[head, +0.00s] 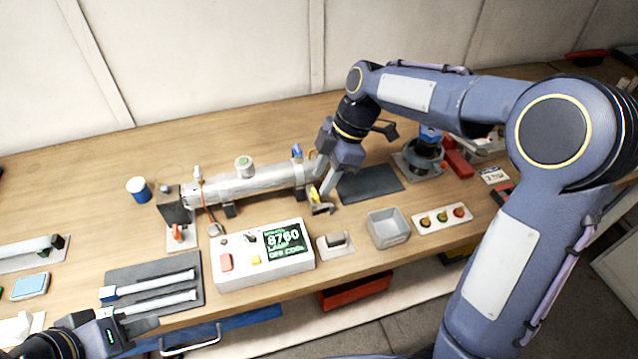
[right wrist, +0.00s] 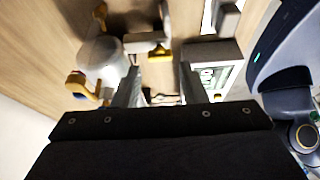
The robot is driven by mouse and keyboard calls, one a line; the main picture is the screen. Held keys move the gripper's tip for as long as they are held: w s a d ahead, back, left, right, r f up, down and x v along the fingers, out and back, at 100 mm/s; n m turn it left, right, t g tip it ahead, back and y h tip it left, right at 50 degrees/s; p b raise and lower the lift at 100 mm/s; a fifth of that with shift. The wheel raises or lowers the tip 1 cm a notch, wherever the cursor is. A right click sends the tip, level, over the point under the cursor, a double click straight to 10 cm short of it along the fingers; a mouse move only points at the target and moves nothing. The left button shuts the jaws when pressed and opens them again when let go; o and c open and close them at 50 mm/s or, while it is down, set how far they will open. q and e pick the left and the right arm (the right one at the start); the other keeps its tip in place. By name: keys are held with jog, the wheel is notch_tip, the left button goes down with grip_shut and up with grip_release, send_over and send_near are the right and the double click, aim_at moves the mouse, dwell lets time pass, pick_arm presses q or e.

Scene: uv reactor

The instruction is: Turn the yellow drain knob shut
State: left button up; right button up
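The yellow drain knob (head: 316,195) is at the right end of the silver reactor tube (head: 245,185), partly hidden by my right gripper (head: 327,188). In the right wrist view, a yellow handle (right wrist: 159,51) shows just beyond and between the two fingertips of my right gripper (right wrist: 161,72). The fingers are apart, and no contact with the handle is visible. My left gripper (head: 135,326) is at the lower left by the grey mat (head: 190,260), away from the knob; its finger gap is unclear.
A white control box (head: 225,275) with a green display stands in front of the tube. Two lamp tubes lie on the grey mat. A dark mat (head: 370,184), a grey tray (head: 388,229) and a panel of coloured buttons (head: 441,219) are to the right.

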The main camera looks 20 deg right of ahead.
aim_at(315, 196)
jog(key=shift+x, duration=1.7)
jog(key=c, duration=0.7)
